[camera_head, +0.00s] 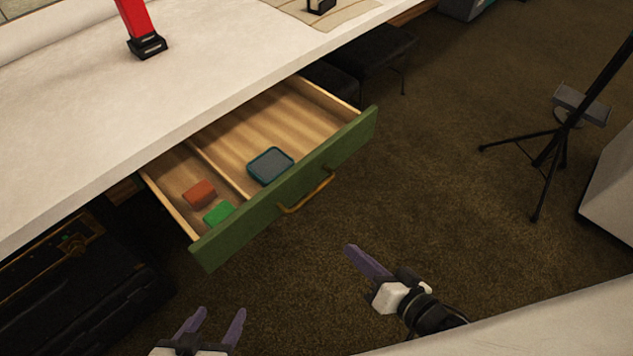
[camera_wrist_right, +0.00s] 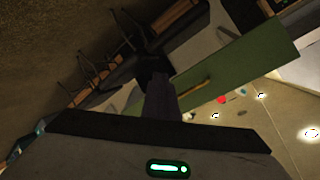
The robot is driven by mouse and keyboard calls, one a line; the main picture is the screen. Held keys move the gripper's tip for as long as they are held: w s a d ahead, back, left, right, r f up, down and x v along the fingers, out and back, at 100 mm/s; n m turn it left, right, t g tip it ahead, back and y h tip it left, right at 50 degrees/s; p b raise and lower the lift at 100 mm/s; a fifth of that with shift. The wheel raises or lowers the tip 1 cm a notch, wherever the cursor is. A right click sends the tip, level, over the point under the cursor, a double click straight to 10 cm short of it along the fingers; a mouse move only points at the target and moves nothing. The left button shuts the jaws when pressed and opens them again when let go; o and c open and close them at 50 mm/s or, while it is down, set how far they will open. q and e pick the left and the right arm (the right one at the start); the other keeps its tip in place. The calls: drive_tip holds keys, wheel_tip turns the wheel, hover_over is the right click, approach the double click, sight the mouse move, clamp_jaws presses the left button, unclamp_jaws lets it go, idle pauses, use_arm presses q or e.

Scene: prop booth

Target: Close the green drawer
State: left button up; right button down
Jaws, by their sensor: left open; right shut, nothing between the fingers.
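The green drawer (camera_head: 289,192) is pulled out from under the white table, tilted across the head view. Its front has a brass handle (camera_head: 307,193). Inside lie a reddish-brown block (camera_head: 199,194), a green block (camera_head: 219,213) and a dark teal tray (camera_head: 270,166). My right gripper (camera_head: 352,251) is shut and empty, in front of the drawer, below and right of the handle and apart from it. In the right wrist view the green front (camera_wrist_right: 240,68) and its handle (camera_wrist_right: 194,88) lie beyond the shut fingers (camera_wrist_right: 160,88). My left gripper (camera_head: 213,318) is open and empty, below the drawer's left corner.
The white tabletop (camera_head: 75,110) holds a red object with a black base (camera_head: 146,45). A black chest (camera_head: 80,285) stands at lower left. Dark stools (camera_head: 375,50) are behind the drawer. A black tripod (camera_head: 560,135) stands at right. Brown carpet (camera_head: 440,190) between is clear.

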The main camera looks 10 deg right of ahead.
wheel_tip(320, 180, up, 6)
drive_tip(key=w+d+m+t+y, duration=0.2)
drive_tip(key=w+m+y, duration=0.15)
drive_tip(key=m, duration=0.25)
drive_tip(key=m+y+b, duration=0.1)
approach(305, 176)
drive_tip(key=shift+t, duration=0.3)
drive_tip(key=x, duration=0.6)
drive_tip(key=shift+w+a+f, duration=0.15)
drive_tip(key=shift+f, duration=0.15)
